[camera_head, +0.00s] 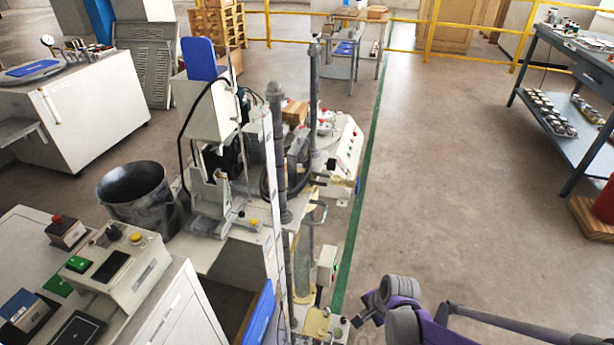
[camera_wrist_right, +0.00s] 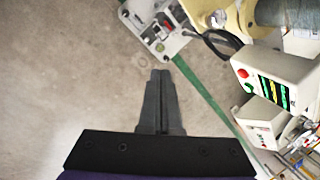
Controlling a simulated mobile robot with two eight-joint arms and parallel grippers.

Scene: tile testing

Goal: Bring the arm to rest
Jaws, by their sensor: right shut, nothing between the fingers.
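My right arm (camera_head: 407,312), purple and grey, comes in at the bottom right of the head view, over the open floor beside the machines. Nothing is held, and bare floor lies behind the fingertips. My left gripper is in neither view.
A testing machine (camera_head: 215,130) and a control box (camera_head: 342,150) stand left of my right arm. A green floor line (camera_head: 371,125) runs beside them. A shelved workbench (camera_head: 570,110) stands at the right. The concrete floor (camera_head: 450,180) between is clear.

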